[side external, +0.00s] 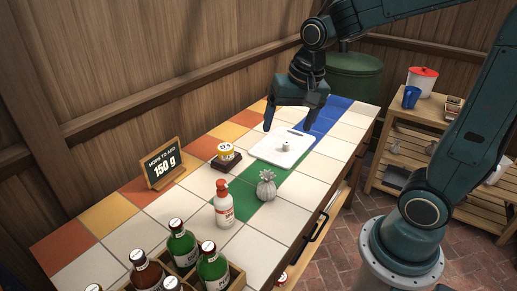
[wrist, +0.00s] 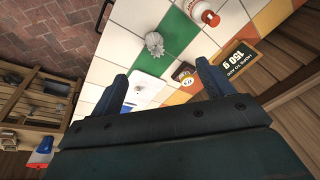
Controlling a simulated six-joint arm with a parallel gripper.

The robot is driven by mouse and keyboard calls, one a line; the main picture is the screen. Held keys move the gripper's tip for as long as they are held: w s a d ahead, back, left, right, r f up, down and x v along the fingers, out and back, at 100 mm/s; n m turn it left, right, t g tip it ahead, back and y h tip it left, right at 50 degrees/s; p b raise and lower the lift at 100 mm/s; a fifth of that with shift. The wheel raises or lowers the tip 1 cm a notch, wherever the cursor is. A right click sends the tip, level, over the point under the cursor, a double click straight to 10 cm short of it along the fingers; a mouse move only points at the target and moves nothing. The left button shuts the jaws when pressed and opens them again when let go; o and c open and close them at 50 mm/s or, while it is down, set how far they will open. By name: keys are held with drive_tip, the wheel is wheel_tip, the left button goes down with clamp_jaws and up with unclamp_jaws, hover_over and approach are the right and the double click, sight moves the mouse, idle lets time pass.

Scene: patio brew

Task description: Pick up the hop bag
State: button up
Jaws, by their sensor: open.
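The hop bag looks to be the pale grey, gathered pouch (side external: 266,187) standing on the green tiles towards the front of the tiled table. It also shows in the wrist view (wrist: 155,43), beyond the fingers. My gripper (side external: 287,127) is open with nothing between its fingers. It points down above the far part of the white board, behind the bag and well apart from it. In the wrist view my gripper's fingers (wrist: 160,84) stand wide apart, partly covering the board.
The white board (side external: 268,151) carries a small pale object (side external: 286,146). A yellow-labelled tub on a dark base (side external: 227,155), a white bottle with a red cap (side external: 223,205) and a chalkboard sign (side external: 162,164) stand nearby. Crated bottles (side external: 183,245) fill the near end.

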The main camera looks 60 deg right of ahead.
drive_tip(key=w+d+f+m+g, duration=0.2)
drive_tip(key=w+d+f+m, duration=0.1)
drive_tip(key=w+f+m, duration=0.3)
drive_tip(key=m+g, duration=0.1)
drive_tip(key=m, duration=0.2)
hover_over(267, 174)
wheel_tip(267, 174, down, 10)
drive_tip(key=shift+f, duration=4.3)
drive_tip(key=shift+s+f, duration=0.1)
drive_tip(key=shift+f, duration=2.5)
